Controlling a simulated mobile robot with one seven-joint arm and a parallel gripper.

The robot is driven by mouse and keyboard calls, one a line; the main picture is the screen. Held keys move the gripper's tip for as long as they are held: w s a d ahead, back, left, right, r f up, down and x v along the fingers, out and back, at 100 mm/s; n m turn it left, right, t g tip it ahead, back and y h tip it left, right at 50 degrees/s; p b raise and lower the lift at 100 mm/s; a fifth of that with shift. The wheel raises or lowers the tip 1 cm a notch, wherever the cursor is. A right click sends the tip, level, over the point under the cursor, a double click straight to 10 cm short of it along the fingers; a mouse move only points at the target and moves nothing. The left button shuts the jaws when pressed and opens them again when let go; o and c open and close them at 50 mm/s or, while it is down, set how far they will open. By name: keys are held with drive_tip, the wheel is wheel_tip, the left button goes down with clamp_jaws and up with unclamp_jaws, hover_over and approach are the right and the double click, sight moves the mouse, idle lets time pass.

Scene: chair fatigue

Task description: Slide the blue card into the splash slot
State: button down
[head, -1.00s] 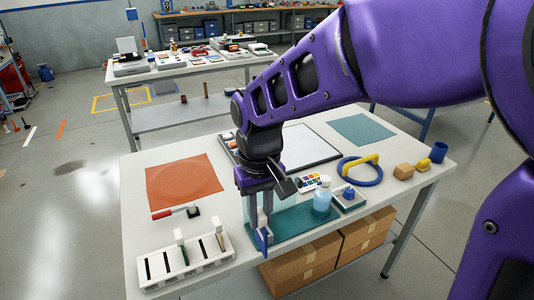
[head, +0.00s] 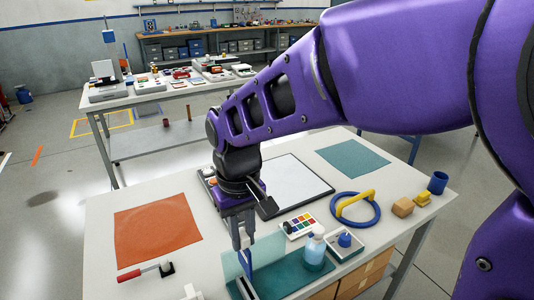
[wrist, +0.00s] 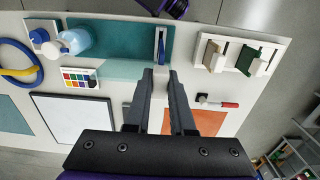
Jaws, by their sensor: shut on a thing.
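The blue card (head: 247,262) is thin and stands nearly upright below my gripper (head: 244,246), whose fingers are shut on it. In the wrist view the card (wrist: 161,46) shows as a narrow blue strip just beyond the fingertips, with a pale piece around or beside it. It is over the end of the teal mat (head: 305,276), beside a translucent panel (head: 270,252). I cannot tell whether its lower edge touches anything. A white slotted rack (wrist: 231,50) holds a pale piece and a green piece. I cannot tell which slot is the splash slot.
A pale blue bottle (head: 314,252) and a small white block with a blue knob (head: 345,240) stand to the right. An orange sheet (head: 155,230) and a red-handled tool (head: 140,272) lie to the left. A framed white board (head: 285,185) lies behind.

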sight(246, 267)
drive_tip(key=shift+f+b, duration=2)
drive_tip(key=shift+f, duration=0.9)
drive_tip(key=shift+f+b, duration=1.15)
drive_tip(key=shift+f, duration=0.9)
drive_tip(key=c, duration=0.7)
unclamp_jaws()
wheel_tip(246, 267, up, 10)
drive_tip(key=p, duration=0.7)
drive_tip(key=shift+r, duration=1.15)
